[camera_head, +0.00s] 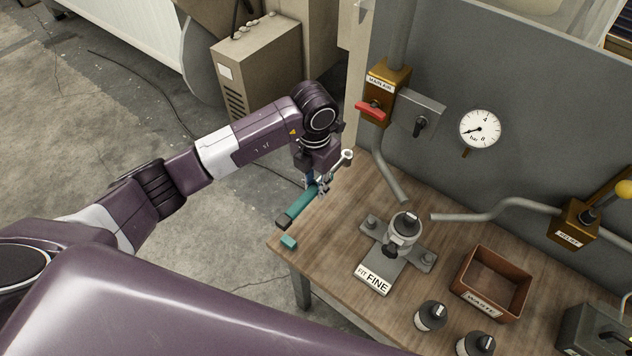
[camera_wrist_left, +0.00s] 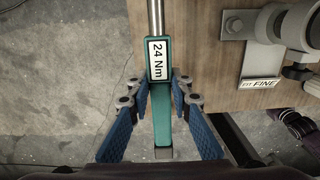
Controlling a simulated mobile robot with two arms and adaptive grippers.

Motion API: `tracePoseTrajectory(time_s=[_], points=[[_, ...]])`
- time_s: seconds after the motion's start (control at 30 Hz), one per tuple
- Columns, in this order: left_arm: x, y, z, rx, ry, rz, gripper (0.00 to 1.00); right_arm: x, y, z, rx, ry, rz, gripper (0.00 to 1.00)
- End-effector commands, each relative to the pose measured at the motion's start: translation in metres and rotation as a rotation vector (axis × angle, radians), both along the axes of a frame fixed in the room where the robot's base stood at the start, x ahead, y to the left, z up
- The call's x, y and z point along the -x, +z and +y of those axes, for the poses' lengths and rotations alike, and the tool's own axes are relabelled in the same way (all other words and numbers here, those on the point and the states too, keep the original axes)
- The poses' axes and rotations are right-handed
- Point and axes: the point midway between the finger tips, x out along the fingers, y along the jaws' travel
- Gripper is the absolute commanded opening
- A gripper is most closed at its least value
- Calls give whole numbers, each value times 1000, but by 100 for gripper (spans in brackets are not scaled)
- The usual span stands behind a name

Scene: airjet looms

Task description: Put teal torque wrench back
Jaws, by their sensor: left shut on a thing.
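The teal torque wrench (camera_head: 301,204) has a teal handle, a dark butt end and a metal shaft with a ring-like head. It slants over the near left corner of the wooden bench (camera_head: 338,222), its head toward the back wall. My left gripper (camera_head: 319,187) is shut on it from above. In the left wrist view the wrench (camera_wrist_left: 161,95), labelled 24 Nm, lies between the blue finger pads of the left gripper (camera_wrist_left: 159,85). Whether it touches the bench I cannot tell. My right gripper is not in view.
A filter fitting (camera_head: 404,232) marked FIT FINE, a brown waste bin (camera_head: 491,283) and dark-capped canisters (camera_head: 431,316) stand to the right. A red valve handle (camera_head: 371,111) and pipes line the back panel.

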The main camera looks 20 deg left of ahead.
Motion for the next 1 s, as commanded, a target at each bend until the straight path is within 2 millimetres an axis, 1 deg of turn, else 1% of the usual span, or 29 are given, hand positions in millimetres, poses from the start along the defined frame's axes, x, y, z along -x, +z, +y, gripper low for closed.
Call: tracePoseTrajectory(time_s=[0.37, 0.53, 0.77, 1.0], points=[[-1, 0, 0, 1, 17, -3, 0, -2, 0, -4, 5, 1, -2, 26], [-2, -1, 0, -1, 16, -2, 0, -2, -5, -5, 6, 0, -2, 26], [-1, -21, 0, -1, 15, 1, 0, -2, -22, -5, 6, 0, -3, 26], [-1, -50, 0, 1, 14, 0, 0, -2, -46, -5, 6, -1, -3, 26]])
